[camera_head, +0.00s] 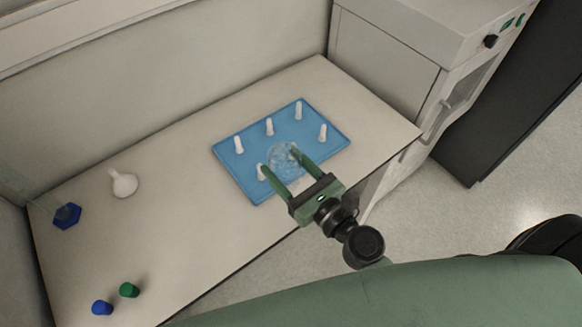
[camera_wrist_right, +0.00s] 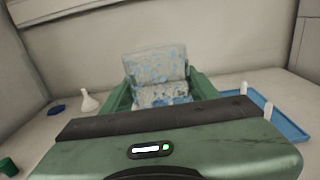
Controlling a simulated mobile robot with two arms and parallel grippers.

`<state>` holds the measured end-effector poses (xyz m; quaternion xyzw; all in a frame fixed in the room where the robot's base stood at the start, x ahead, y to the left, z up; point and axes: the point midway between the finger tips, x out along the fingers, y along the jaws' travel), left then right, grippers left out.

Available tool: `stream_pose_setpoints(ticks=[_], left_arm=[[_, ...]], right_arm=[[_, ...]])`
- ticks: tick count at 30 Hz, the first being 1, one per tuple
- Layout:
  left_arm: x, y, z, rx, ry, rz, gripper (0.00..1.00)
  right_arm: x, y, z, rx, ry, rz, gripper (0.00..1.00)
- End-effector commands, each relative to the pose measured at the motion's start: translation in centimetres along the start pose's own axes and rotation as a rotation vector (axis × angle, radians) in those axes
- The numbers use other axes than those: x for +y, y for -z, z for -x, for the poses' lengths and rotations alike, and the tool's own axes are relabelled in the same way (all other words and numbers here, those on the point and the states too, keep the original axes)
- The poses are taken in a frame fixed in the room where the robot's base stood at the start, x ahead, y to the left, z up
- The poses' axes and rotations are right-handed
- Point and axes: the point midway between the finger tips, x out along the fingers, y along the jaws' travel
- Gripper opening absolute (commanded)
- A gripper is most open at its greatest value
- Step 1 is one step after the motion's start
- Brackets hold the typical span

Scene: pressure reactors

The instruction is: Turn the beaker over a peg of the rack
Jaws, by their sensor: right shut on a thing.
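The rack is a blue tray (camera_head: 240,178) with several upright white pegs (camera_head: 269,126) on the table. My right gripper (camera_head: 279,165) is over the front part of the rack, its green fingers shut on the clear glass beaker (camera_head: 284,158). In the right wrist view the beaker (camera_wrist_right: 155,75) sits between the fingers (camera_wrist_right: 158,92), and its far part shows above them. The beaker covers part of the rack and pegs in the head view. I cannot tell which way its mouth faces, or whether it touches a peg. My left gripper is not in view.
A white funnel-like flask (camera_head: 124,184) stands left of the rack. A clear cylinder with a blue base (camera_head: 67,215) is at the far left. Blue (camera_head: 102,307) and green (camera_head: 129,289) caps lie near the front edge. A grey cabinet (camera_head: 390,75) borders the table at right.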

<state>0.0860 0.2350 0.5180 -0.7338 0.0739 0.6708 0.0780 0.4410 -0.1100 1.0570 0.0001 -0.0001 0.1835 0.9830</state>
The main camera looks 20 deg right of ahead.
Motion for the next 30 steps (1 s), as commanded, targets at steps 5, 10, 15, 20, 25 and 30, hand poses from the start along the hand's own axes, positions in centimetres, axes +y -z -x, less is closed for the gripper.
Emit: stream_pose_setpoints(ticks=[5,10,15,20,25,30], left_arm=[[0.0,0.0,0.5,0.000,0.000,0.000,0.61],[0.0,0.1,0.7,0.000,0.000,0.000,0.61],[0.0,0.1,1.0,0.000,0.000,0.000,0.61],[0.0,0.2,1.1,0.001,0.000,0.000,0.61],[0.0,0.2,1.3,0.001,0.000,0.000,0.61],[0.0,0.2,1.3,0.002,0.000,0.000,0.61]], right_arm=[[0.0,0.0,-1.3,-0.001,-0.001,0.000,0.09],[0.0,0.2,-2.5,-0.001,0.000,0.000,0.09],[-0.1,0.3,-3.7,-0.001,-0.001,0.000,0.09],[-0.1,0.6,-4.8,-0.001,0.000,0.000,0.09],[-0.1,0.7,-6.0,-0.001,0.000,0.000,0.09],[-0.1,0.9,-7.2,-0.002,0.000,0.000,0.09]])
